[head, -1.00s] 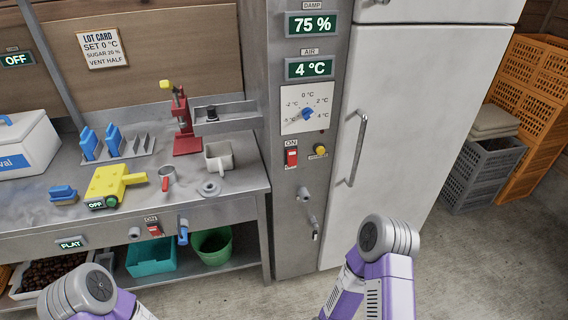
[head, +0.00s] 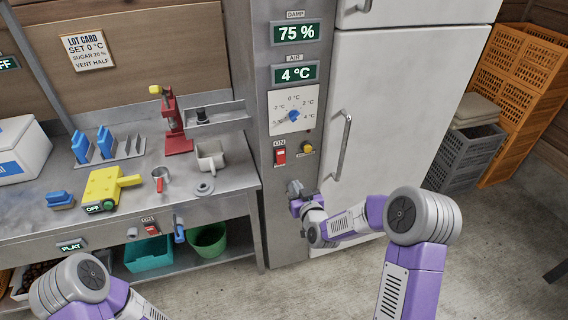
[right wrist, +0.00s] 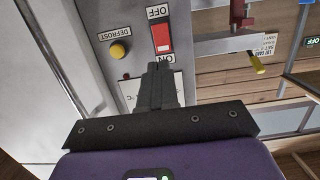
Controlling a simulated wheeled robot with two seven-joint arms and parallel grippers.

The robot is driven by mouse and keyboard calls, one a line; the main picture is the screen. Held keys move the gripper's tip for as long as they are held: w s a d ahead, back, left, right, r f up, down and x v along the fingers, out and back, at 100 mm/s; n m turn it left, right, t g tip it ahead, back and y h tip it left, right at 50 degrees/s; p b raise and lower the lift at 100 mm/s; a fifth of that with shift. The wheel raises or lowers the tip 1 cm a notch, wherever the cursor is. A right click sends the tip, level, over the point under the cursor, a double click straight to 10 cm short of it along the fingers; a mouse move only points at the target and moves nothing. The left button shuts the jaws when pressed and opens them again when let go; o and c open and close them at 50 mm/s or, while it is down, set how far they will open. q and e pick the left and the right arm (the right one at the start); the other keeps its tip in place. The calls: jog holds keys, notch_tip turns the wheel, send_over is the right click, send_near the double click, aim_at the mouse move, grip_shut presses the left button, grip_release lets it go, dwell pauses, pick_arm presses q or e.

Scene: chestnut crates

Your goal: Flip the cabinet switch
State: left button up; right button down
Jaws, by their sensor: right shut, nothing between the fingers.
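The cabinet switch (head: 280,156) is a red rocker on the grey cabinet front (head: 262,95), under an ON label and beside a round yellow button (head: 307,148). In the right wrist view the switch (right wrist: 162,38) appears upside down between OFF and ON labels; I cannot tell which way it is tipped. My right gripper (head: 293,187) is shut and empty, in front of the cabinet just below the switch in the head view. Its closed fingers (right wrist: 158,72) point toward the switch, apparently apart from it. My left gripper is out of view; only my left arm shows.
A dial (head: 293,115) and lit displays reading 75 % and 4 °C sit above the switch. A door handle (head: 343,145) stands out to the right. The bench (head: 225,178) at left carries tools, and another red switch (head: 152,229) is on its front.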

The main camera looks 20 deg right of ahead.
aim_at(282, 161)
jog(key=shift+w+f, duration=0.1)
jog(key=shift+f, duration=0.05)
jog(key=w, duration=0.4)
jog(key=w+f, duration=0.1)
jog(key=w, duration=0.4)
jog(key=w+f, duration=0.1)
jog(key=w, duration=0.3)
jog(key=shift+w+a+f, duration=0.2)
jog(key=shift+w+a, duration=0.1)
jog(key=b, duration=0.2)
jog(key=t+b, duration=0.1)
jog(key=b, duration=0.1)
jog(key=shift+w+f, duration=0.2)
jog(key=shift+f, duration=0.2)
jog(key=shift+r, duration=0.35)
